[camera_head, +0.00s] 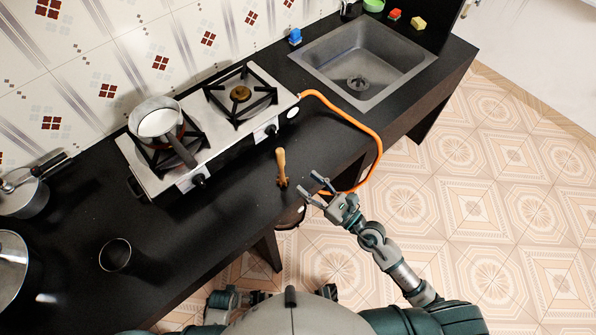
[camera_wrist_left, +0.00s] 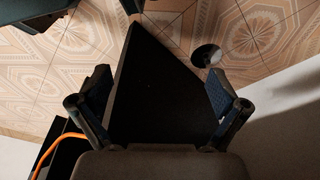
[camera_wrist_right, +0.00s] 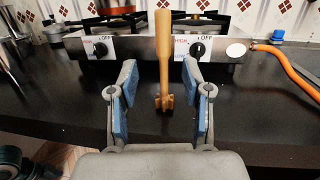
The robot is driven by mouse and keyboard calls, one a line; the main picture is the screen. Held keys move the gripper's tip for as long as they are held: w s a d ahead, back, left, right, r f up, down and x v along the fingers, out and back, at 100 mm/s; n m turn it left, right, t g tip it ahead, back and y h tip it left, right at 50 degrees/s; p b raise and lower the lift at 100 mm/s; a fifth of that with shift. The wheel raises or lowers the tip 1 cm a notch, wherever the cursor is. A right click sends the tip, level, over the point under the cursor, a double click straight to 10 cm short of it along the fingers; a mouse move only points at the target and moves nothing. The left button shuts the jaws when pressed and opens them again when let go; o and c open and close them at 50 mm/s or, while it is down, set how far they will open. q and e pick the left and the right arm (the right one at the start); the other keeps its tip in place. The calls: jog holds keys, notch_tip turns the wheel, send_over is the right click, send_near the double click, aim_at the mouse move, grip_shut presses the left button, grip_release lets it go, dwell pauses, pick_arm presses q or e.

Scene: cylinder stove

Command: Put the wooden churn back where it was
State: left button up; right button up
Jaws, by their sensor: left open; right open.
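The wooden churn (camera_head: 281,166) stands upright on the black counter in front of the stove, its handle up and its notched head down. It also shows in the right wrist view (camera_wrist_right: 163,60), between the open fingers and beyond their tips. My right gripper (camera_head: 317,188) is open and empty, just right of the churn and apart from it. My left gripper (camera_wrist_left: 155,90) is open in the left wrist view, with nothing held between its blue-padded fingers. In the head view my left gripper is not clearly visible.
A two-burner stove (camera_head: 205,140) carries a pot of white liquid (camera_head: 157,119). An orange hose (camera_head: 360,128) loops from the stove over the counter edge. A sink (camera_head: 362,62) lies at the back right. A dark cup (camera_head: 115,255) and pans stand at the left.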

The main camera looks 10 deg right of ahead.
jog(key=w+d+f+m+t+h, duration=0.2)
jog(key=d+f+m+t+h, duration=0.3)
jog(key=d+m, duration=0.6)
jog(key=d+f+m+g+h, duration=0.5)
jog(key=f+m+h, duration=0.65)
jog(key=m, duration=0.65)
jog(key=s+d+f+m+g, duration=0.1)
jog(key=s+f+m+g, duration=0.3)
jog(key=f, duration=0.4)
jog(key=s+d+f+m+g, duration=0.2)
jog(key=s+f+m, duration=0.2)
jog(key=s+f, duration=0.35)
pick_arm(q)
jog(key=shift+w+d+r, duration=0.2)
jog(key=shift+r, duration=0.3)
jog(key=shift+w+d+r, duration=0.15)
jog(key=shift+d+r, duration=0.05)
jog(key=shift+r, duration=0.3)
pick_arm(e)
jog(key=s+a+f+m+g+y, duration=0.1)
jog(key=s+a+f+m+g, duration=0.1)
jog(key=s, duration=0.4)
jog(key=s+a+f+m+g+y, duration=0.2)
jog(key=s+a+f+m+g, duration=0.1)
jog(key=f, duration=0.4)
jog(key=s+g, duration=0.1)
jog(key=s, duration=0.1)
jog(key=shift+s+m, duration=0.35)
jog(key=shift+m, duration=0.05)
